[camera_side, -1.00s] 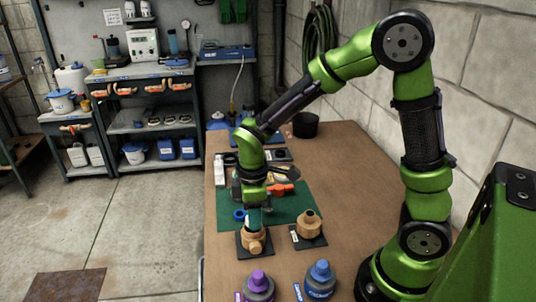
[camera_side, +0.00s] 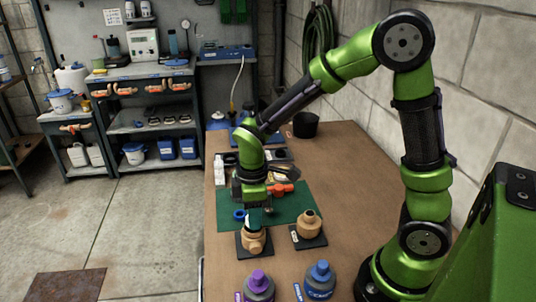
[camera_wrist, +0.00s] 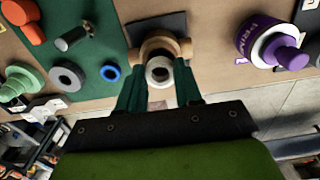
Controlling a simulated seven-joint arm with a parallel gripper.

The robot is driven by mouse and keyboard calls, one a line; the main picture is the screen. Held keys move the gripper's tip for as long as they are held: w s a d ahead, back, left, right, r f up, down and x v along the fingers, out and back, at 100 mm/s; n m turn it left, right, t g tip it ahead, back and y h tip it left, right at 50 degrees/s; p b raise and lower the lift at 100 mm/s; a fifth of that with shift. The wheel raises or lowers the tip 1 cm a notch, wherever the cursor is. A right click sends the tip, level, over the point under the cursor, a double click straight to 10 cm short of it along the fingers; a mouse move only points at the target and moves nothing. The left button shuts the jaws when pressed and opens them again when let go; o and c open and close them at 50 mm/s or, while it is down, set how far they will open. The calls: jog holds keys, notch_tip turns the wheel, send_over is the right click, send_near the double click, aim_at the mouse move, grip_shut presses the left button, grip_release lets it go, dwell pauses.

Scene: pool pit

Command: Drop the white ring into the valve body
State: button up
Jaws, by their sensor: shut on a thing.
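My gripper (camera_wrist: 159,88) is shut on the white ring (camera_wrist: 158,76) in the wrist view, with a dark green finger on each side of it. The tan valve body (camera_wrist: 160,48) stands on a black square pad (camera_wrist: 148,24). The ring overlaps the near side of the valve body's round opening in this view. I cannot tell whether they touch. In the side view my gripper (camera_side: 253,217) points down directly over the valve body (camera_side: 253,242), and the ring is hard to make out between the fingertips.
A second tan body (camera_side: 309,225) stands on a black pad to the right. A blue ring (camera_side: 238,214) lies on the green mat (camera_side: 291,204). A purple-capped bottle (camera_side: 258,285) and a blue-capped bottle (camera_side: 320,280) stand at the front. A grey ring (camera_wrist: 67,75) lies beside the blue one.

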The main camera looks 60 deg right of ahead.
jog(key=shift+f, duration=0.4)
jog(key=shift+f, duration=0.4)
jog(key=shift+r, duration=0.15)
jog(key=o, duration=1.5)
notch_tip(320, 180, up, 8)
dwell(0.6)
dwell(0.7)
